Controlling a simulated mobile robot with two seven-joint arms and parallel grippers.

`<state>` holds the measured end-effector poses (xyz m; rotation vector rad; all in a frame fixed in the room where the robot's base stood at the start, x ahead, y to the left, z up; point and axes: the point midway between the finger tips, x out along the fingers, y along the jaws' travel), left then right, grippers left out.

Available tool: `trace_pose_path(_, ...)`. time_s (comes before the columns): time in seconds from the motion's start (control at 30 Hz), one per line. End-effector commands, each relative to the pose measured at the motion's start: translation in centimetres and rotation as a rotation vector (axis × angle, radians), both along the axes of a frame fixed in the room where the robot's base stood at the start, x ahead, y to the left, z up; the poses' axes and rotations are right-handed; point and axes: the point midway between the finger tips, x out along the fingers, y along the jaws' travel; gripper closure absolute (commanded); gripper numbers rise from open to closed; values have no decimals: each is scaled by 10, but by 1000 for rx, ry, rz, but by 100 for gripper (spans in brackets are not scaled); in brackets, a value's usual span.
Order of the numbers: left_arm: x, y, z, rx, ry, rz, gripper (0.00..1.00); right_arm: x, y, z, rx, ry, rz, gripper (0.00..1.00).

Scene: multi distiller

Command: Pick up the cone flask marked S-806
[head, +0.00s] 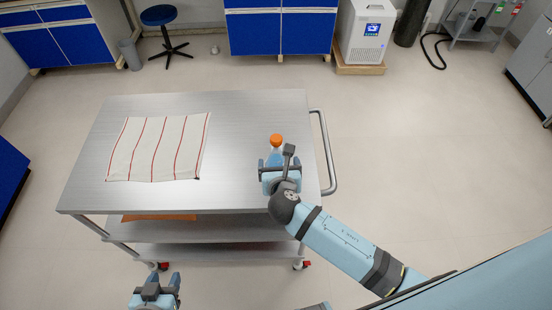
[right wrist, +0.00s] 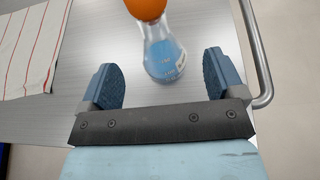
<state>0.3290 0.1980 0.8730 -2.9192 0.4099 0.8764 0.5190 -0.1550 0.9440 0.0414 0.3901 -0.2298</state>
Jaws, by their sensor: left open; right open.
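A cone flask (head: 274,155) with an orange cap and blue liquid stands upright on the right side of the metal cart. In the right wrist view the flask (right wrist: 164,55) is just beyond the fingertips, centred between the two fingers. Its label is too small to read. My right gripper (head: 273,170) is open at the near side of the flask; in its wrist view the gripper (right wrist: 164,80) has nothing between its fingers. My left gripper (head: 160,281) is open and empty, in front of the cart at the bottom of the head view.
The metal cart (head: 240,120) has a handle (head: 325,150) on its right, close to the flask. A striped cloth (head: 158,147) lies on the cart's left part. The cart top behind the flask is clear. A stool (head: 160,20) and blue cabinets (head: 280,30) stand far behind.

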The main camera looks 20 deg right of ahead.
Motion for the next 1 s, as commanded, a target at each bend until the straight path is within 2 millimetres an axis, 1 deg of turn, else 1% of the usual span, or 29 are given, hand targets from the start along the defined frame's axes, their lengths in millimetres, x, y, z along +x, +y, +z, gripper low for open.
trace_pose_path(0.03,0,0,0,0,0,0,53,7,-1,-3,0,1,-1,12)
trace_pose_path(0.1,0,0,1,0,0,0,53,12,-2,-5,2,1,1,12)
trace_pose_path(0.27,0,-1,1,-1,0,0,53,21,-4,-10,4,1,0,12)
trace_pose_path(0.53,-1,-2,3,-3,2,-1,53,55,-10,-28,2,1,-1,12)
trace_pose_path(0.67,-1,-2,4,-3,2,-1,53,61,-12,-32,4,1,-1,12)
trace_pose_path(0.87,-1,-2,3,-3,2,0,53,61,-12,-32,5,1,0,12)
trace_pose_path(0.97,-1,-2,3,-3,2,0,53,61,-12,-32,5,1,0,33)
trace_pose_path(1.0,-1,-2,3,-3,2,0,53,61,-12,-32,5,1,0,42)
